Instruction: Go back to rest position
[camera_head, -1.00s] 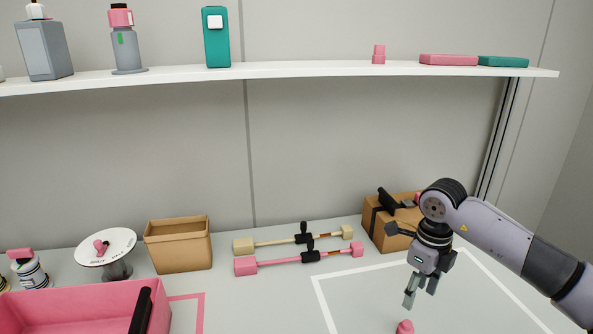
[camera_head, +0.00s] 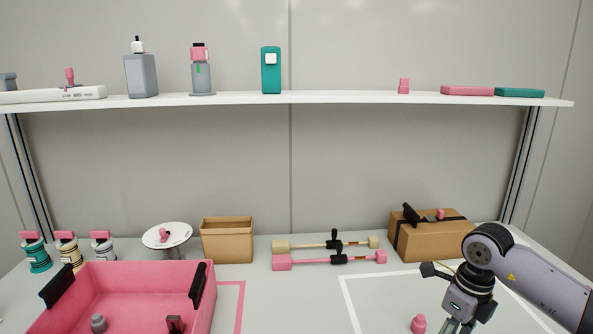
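My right gripper (camera_head: 458,326) points down over the white-outlined area (camera_head: 349,300) of the table at the bottom right. Its two fingers look apart, with nothing seen between them; the tips are at the lower picture edge. A small pink knob-like piece (camera_head: 418,324) stands just left of the fingers, apart from them. My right arm comes in from the right edge. My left gripper is not in view.
A pink bin (camera_head: 130,275) with small parts, several spools, a round white stand (camera_head: 166,236), an open brown box (camera_head: 227,240), two bars (camera_head: 330,261) and a taped carton (camera_head: 430,237) stand on the table. A shelf (camera_head: 330,97) with bottles runs above.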

